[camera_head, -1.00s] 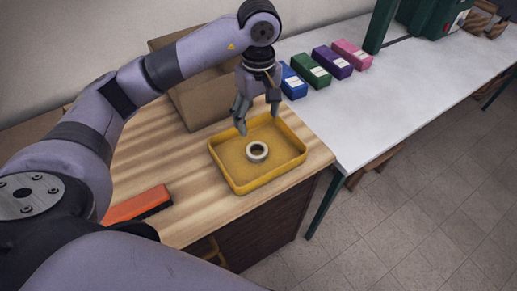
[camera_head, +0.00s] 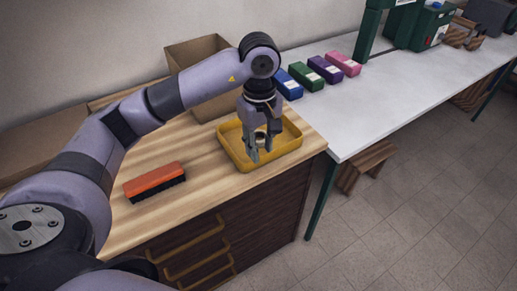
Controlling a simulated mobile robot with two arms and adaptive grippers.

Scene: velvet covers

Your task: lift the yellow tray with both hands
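The yellow tray (camera_head: 284,150) sits flat on the wooden top of the cabinet, near its right end. I cannot tell whether the fingertips touch the tray or the ring. My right gripper is not in view.
An orange brush (camera_head: 155,181) with dark bristles lies left of the tray. An open cardboard box (camera_head: 197,54) stands behind. Blue, green, purple and pink boxes (camera_head: 325,69) line the white table (camera_head: 375,103) at right. A wooden stool (camera_head: 367,162) stands below it.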

